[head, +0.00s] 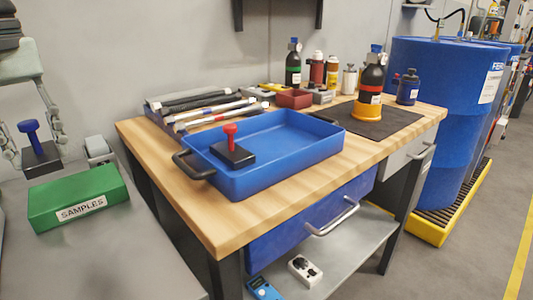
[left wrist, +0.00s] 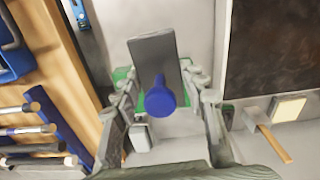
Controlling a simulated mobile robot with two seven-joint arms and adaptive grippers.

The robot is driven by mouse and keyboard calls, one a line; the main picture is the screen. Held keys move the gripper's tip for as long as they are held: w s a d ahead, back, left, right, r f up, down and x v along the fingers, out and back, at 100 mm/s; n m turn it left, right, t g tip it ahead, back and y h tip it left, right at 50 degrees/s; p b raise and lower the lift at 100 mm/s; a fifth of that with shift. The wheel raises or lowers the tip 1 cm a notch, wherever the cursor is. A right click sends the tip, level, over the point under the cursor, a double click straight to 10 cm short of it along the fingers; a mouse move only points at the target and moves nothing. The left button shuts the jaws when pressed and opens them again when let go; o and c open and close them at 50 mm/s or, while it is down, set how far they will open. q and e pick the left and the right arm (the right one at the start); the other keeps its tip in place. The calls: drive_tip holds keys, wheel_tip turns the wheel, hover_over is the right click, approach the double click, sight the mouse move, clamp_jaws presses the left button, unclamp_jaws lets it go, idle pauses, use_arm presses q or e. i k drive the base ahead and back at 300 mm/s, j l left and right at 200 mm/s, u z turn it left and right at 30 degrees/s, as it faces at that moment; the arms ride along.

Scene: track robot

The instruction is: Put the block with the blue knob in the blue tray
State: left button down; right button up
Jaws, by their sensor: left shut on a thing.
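The block with the blue knob is a dark block (head: 42,160) with an upright blue knob (head: 29,131), at the left of the head view. My left gripper (head: 34,140) is shut on it and holds it above the grey table, behind the green box. In the left wrist view the block (left wrist: 155,48) and its knob (left wrist: 160,98) show between the fingers (left wrist: 160,105). The blue tray (head: 295,150) is on the wooden workbench, to the right of my gripper. A dark block with a red knob (head: 232,150) sits inside the tray at its left. My right gripper is not in view.
A green SAMPLES box (head: 78,197) lies on the grey table (head: 110,255). Tools (head: 205,108) lie behind the tray on the workbench (head: 290,200). Bottles (head: 372,80) stand at the back right. The tray's right part is empty. A gap separates the table and workbench.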

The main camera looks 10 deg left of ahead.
sight(289, 144)
drive_tip(key=i+l, duration=0.15)
drive_tip(key=l, duration=0.2)
drive_tip(key=i+l, duration=0.15)
drive_tip(key=l, duration=0.15)
drive_tip(key=i+l+u, duration=0.2)
drive_tip(key=i+l, duration=0.25)
drive_tip(key=i+l+u, duration=0.2)
drive_tip(key=i+l, duration=0.2)
drive_tip(key=l, duration=0.2)
